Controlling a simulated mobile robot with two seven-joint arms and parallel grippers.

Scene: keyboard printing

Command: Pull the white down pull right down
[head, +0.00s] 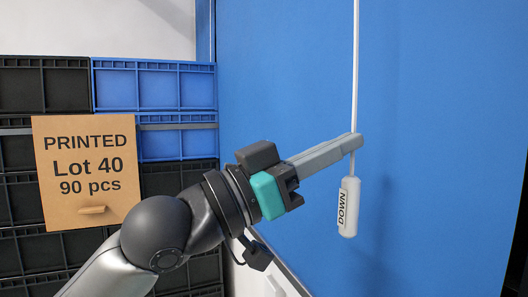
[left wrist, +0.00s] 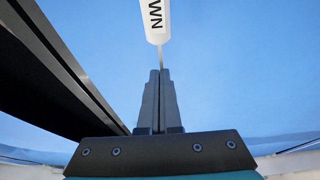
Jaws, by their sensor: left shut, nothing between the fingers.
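The white down pull (head: 348,207), a small rounded tag marked "DOWN", hangs on a thin white cord (head: 355,60) in front of a blue panel. In the left wrist view the pull (left wrist: 156,20) shows at the top, partly cut off, with a short piece of cord between it and my fingertips. My left gripper (head: 354,145) reaches in from the left, its fingers shut together. The fingertips overlap the cord just above the pull and hide a short stretch of it. The fingers (left wrist: 159,72) look closed together in the wrist view. My right gripper is not in view.
The large blue panel (head: 450,120) fills the right side behind the cord. Stacked black crates (head: 45,90) and blue crates (head: 155,88) stand at the left, with a cardboard sign (head: 87,200) reading "PRINTED Lot 40 90 pcs" in front. Space below the pull looks clear.

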